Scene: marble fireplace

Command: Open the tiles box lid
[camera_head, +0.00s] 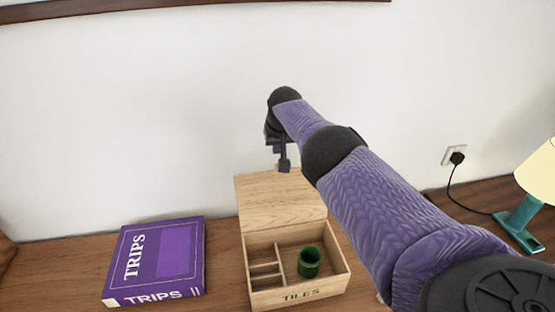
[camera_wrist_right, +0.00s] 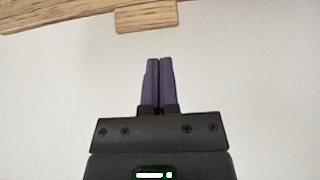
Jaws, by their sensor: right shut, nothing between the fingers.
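The wooden tiles box (camera_head: 299,294), marked "TILES", stands on the wooden surface. Its lid (camera_head: 280,203) is up, leaning back toward the wall behind the box, so the compartments show. A green cup-like object (camera_head: 309,261) sits in the large right compartment. My right gripper (camera_head: 284,166) is at the top edge of the raised lid, shut with nothing in it; I cannot tell if it touches. In the right wrist view my shut purple fingers (camera_wrist_right: 158,62) point toward a wooden edge, likely the lid (camera_wrist_right: 60,12), with a small tab (camera_wrist_right: 147,18). My left gripper is not in view.
A purple "TRIPS" book (camera_head: 156,259) lies left of the box. A lamp with a teal base (camera_head: 519,226) stands at the far right, its cord running to a wall socket (camera_head: 454,157). The white wall is close behind the box and gripper.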

